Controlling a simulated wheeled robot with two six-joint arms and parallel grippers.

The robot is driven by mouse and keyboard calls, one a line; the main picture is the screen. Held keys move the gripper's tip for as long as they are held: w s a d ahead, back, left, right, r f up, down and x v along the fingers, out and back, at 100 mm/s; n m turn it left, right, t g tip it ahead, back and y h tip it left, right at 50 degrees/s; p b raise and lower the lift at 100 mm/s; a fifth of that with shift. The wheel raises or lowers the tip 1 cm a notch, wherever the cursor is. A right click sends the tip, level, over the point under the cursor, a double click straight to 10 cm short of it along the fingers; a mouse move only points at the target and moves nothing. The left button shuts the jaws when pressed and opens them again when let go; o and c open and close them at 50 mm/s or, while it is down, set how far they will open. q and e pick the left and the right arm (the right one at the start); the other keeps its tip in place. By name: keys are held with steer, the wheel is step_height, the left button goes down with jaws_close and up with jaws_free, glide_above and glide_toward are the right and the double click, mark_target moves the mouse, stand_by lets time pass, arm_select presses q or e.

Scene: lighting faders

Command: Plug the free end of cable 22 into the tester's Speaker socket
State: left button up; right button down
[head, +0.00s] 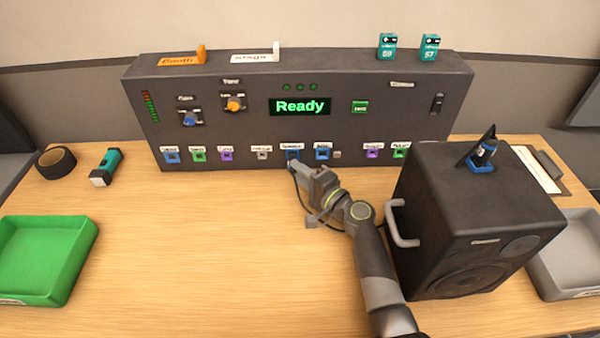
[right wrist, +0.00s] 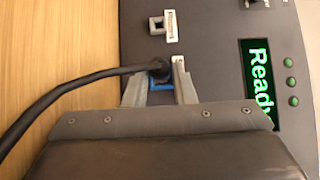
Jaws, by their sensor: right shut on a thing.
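The dark tester (head: 225,105) stands at the back of the table, its screen reading "Ready". A row of small labelled coloured sockets runs along its lower front; the labels are too small to read surely. My right gripper (head: 294,166) is at a blue socket (head: 292,155) near the middle of that row. In the right wrist view, its fingers (right wrist: 160,88) are shut on a black cable plug (right wrist: 157,67), which meets the blue socket (right wrist: 160,84). The fingers hide how deep the plug sits. The black cable (right wrist: 70,88) bends away left; no number shows on it. My left gripper is out of view.
A green tray (head: 45,260) is at left, a grey tray (head: 570,255) at right.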

steer(key=shift+w+b, duration=0.6)
stand_by(0.7)
steer(key=shift+r, duration=0.15)
stand_by(0.6)
steer(key=c, duration=1.6)
jaws_free()
steer(key=o, duration=0.5)
steer(key=shift+w, duration=0.2)
steer(key=shift+s, duration=0.1)
